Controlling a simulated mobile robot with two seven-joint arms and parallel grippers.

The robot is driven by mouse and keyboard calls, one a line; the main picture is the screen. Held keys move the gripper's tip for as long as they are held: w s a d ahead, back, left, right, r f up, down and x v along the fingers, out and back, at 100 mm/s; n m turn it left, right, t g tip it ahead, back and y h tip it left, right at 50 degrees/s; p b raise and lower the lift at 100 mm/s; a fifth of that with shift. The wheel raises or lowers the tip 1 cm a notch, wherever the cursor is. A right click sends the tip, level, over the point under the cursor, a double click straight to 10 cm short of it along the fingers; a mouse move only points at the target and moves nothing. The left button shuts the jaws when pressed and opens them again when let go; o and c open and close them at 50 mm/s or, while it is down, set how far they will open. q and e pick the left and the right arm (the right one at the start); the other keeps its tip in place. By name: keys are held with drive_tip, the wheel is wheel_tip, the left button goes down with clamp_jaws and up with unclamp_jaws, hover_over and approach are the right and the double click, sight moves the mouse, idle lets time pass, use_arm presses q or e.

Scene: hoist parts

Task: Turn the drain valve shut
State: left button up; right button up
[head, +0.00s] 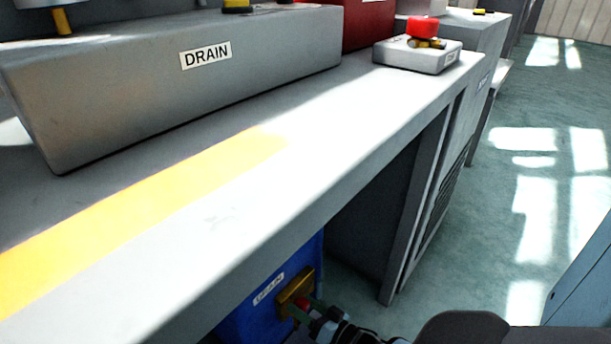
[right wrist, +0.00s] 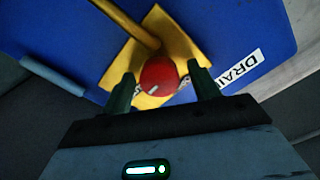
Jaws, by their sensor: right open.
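The drain valve has a round red knob (right wrist: 157,76) on a yellow-brass plate (right wrist: 177,32), fixed to a blue drain container (right wrist: 232,22) with a white label. In the head view the brass plate (head: 296,290) and the blue container (head: 245,318) show under the bench edge, with the red knob (head: 302,304) partly covered by my gripper. My right gripper (right wrist: 163,92) is open, its fingers to either side of the red knob; I cannot tell whether they touch it. My left gripper is not in view.
A bench top (head: 300,160) with a yellow stripe hangs above the valve. A bench leg (head: 415,220) stands right of the container. Green floor (head: 500,200) is open at right.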

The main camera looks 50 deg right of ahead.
drive_tip(key=s+p, duration=0.2)
drive_tip(key=s, duration=0.5)
drive_tip(key=shift+s+d, duration=0.3)
drive_tip(key=shift+s, duration=0.1)
drive_tip(key=shift+o, duration=1.3)
drive_tip(key=shift+s, duration=0.1)
drive_tip(key=shift+s+d+p, duration=0.15)
drive_tip(key=shift+s+p, duration=0.35)
drive_tip(key=shift+s, duration=1.65)
